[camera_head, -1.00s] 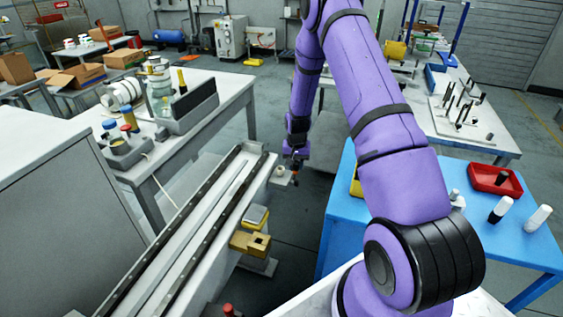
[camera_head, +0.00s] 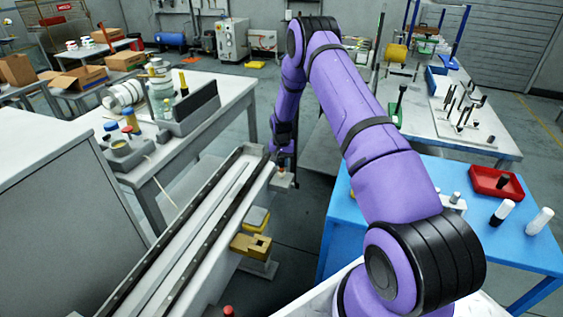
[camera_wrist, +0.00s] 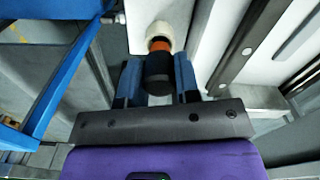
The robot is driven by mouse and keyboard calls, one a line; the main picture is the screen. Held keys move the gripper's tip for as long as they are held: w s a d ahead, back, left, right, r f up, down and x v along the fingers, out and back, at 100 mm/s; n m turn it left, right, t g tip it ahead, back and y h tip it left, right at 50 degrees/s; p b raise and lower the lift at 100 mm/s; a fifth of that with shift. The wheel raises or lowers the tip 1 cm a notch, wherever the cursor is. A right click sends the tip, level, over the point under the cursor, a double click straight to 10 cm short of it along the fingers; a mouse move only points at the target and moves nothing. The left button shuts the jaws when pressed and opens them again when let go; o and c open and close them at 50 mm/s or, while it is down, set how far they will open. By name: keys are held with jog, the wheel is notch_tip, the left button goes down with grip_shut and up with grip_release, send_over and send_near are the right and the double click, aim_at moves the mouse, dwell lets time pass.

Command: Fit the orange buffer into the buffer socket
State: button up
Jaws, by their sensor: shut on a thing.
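The orange buffer (camera_wrist: 160,44) has a black body and an orange band in the wrist view. My gripper (camera_wrist: 158,76) is shut on its black part, with a blue-grey finger on each side. The buffer's far end is at the cream, round buffer socket (camera_wrist: 163,32). I cannot tell whether it is inside the socket or just in front of it. In the head view the socket (camera_head: 283,183) sits on a small plate at the far end of the rail, and my gripper is right above it; its fingers are too small to make out.
A grey rail conveyor (camera_head: 190,232) runs just left of the socket. Yellow blocks (camera_head: 252,246) stand nearer along its right side. A blue table (camera_head: 430,222) with a red tray (camera_head: 495,181) is to the right. Open floor lies between.

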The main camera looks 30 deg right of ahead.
jog(key=shift+f, duration=0.25)
jog(key=o, duration=0.9)
notch_tip(320, 180, up, 13)
notch_tip(320, 180, up, 18)
jog(key=n+t, duration=0.1)
jog(key=n, duration=0.1)
send_over(281, 159)
jog(key=s+a, duration=0.5)
jog(key=a, duration=0.1)
jog(key=s+a+r+n+t, duration=0.15)
jog(key=s+a+r, duration=0.35)
jog(key=s+r, duration=0.7)
jog(key=shift+s+a+r+n+t, duration=0.55)
jog(key=shift+s+a+r, duration=0.7)
jog(key=shift+s, duration=3.45)
jog(key=shift+s+a+r+n+t, duration=0.35)
jog(key=shift+s+a+r+n, duration=0.7)
jog(key=shift+s, duration=3.65)
jog(key=shift+s+a+r+n+t, duration=0.4)
jog(key=shift+s+a+r, duration=1.1)
jog(key=shift+s, duration=3.2)
